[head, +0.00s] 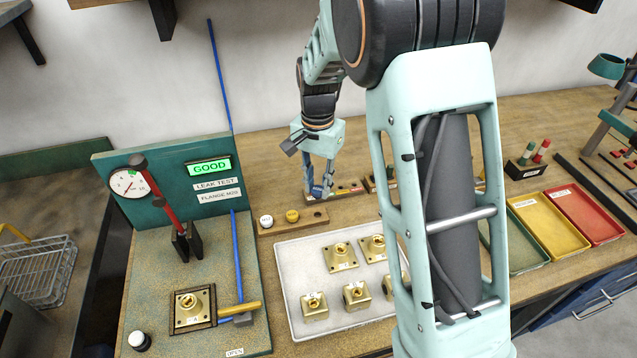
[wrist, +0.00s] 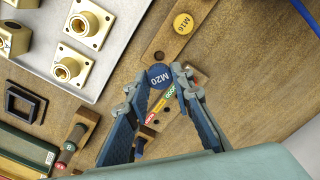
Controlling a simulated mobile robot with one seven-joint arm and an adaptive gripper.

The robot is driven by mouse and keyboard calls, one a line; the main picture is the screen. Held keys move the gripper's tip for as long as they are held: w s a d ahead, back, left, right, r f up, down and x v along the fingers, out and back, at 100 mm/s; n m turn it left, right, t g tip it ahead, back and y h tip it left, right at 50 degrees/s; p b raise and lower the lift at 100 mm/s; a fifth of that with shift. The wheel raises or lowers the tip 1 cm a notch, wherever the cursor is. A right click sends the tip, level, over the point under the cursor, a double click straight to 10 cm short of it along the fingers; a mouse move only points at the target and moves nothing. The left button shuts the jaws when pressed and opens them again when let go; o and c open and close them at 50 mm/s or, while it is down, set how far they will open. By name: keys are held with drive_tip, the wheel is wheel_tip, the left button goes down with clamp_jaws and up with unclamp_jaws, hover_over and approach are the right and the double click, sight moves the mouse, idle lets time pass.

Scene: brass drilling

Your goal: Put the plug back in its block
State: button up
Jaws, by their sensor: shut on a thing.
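My gripper (wrist: 161,73) is shut on a round blue plug marked M20 (wrist: 159,76), its label facing the wrist camera. In the head view my gripper (head: 320,194) points down behind the plug block, and the plug cannot be made out there. The wooden plug block (head: 305,222) holds a white plug (head: 266,221) at its left and a yellow plug (head: 292,215) beside it; its right end has no plug. In the wrist view the block (wrist: 165,42) lies just beyond the blue plug, with the yellow M16 plug (wrist: 183,23) on it. The held plug looks apart from its hole.
A strip with red, yellow and green labels (wrist: 172,104) lies under and beside my gripper. A white tray (head: 285,268) with several brass flanges stands in front of the block. A green leak-test stand (head: 150,270) with a gauge and display stands left.

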sight(318, 199)
drive_tip(key=shift+f+b, duration=1.65)
drive_tip(key=shift+f, duration=0.9)
drive_tip(key=shift+f+b, duration=0.55)
drive_tip(key=shift+f, duration=0.5)
idle(0.9)
idle(0.4)
drive_tip(key=o, duration=1)
drive_tip(key=shift+o, duration=0.4)
drive_tip(key=o, duration=0.3)
drive_tip(key=shift+r+p, duration=2.5)
drive_tip(key=shift+r, duration=1.05)
